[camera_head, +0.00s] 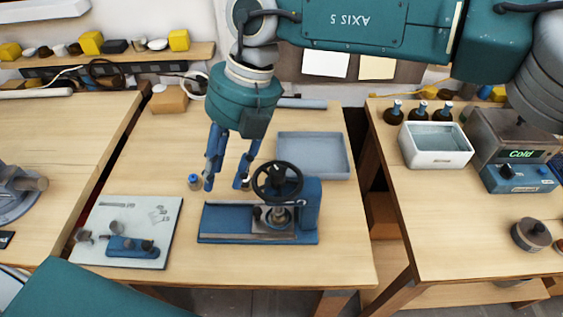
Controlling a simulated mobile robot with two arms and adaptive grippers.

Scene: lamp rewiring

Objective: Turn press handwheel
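The press (308,203) is blue and stands on the middle wooden table, near its front right. Its black handwheel (277,181) sits on top, with a round metal part below it over the press base (225,222). My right gripper (225,186) hangs down from the teal arm, just left of the handwheel. Its two blue fingers are spread apart with nothing between them. The right-hand fingertip is close to the wheel's left rim; whether they touch I cannot tell. My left gripper is out of view; a teal piece of my own body shows at the bottom left.
A grey-blue tray (313,155) lies behind the press. A pale board (165,208) with small parts lies left of it. A white basin (436,146) and a "Cold" device (520,178) stand on the right table.

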